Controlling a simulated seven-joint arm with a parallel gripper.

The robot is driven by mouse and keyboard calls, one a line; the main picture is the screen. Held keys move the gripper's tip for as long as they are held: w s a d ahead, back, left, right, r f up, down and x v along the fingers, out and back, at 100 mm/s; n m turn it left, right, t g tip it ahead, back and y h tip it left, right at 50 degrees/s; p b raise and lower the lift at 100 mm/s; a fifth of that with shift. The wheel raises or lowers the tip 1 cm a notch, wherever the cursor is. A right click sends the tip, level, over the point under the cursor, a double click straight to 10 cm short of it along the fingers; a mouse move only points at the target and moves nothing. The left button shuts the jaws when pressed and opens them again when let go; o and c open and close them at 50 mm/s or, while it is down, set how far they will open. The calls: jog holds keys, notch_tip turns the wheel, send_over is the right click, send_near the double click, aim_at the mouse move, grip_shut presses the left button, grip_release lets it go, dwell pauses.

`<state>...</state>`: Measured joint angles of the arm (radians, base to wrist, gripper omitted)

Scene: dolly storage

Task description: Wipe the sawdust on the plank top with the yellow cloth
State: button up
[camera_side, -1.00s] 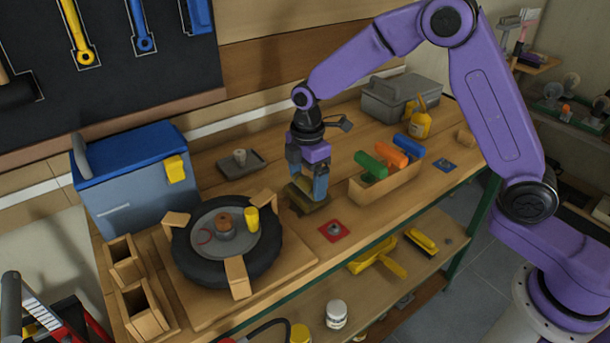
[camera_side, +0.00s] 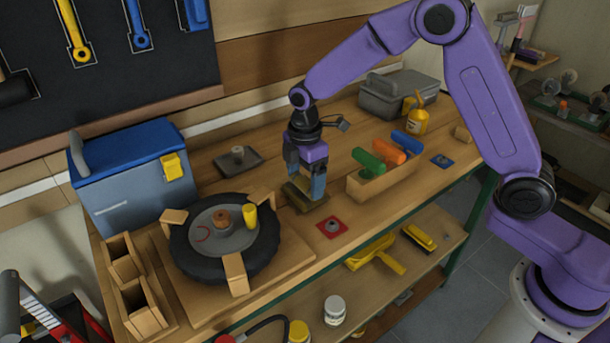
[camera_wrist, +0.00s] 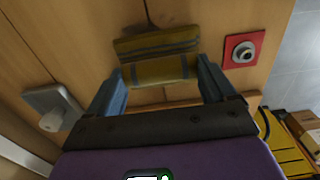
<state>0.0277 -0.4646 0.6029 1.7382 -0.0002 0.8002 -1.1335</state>
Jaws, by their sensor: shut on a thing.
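The yellow cloth is a folded, dull yellow-olive pad with a dark band; it shows in the wrist view (camera_wrist: 160,68) between my fingertips. My gripper (camera_wrist: 162,82) is shut on it. In the side view my gripper (camera_side: 306,184) points down and the cloth (camera_side: 309,203) is low at the plank top (camera_side: 285,222), left of the wooden tray. It looks to be at or just above the wood; I cannot tell if it touches. I cannot make out sawdust; the wood under the cloth is hidden.
A red square with a metal piece (camera_side: 332,227) lies just in front of my gripper. A tray (camera_side: 385,182) of coloured cylinders stands to the right. A black wheel (camera_side: 190,262) is to the left, and a grey plate (camera_side: 238,163) behind. The bench's front edge is near.

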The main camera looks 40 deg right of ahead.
aim_at(297, 174)
jog(key=shift+f, duration=0.25)
dwell(0.5)
jog(key=shift+s, duration=1.6)
jog(key=shift+w+r, duration=0.1)
jog(key=shift+w, duration=0.1)
jog(key=shift+w, duration=2.2)
jog(key=shift+w, duration=0.75)
jog(key=shift+s, duration=0.1)
jog(key=shift+s, duration=2.2)
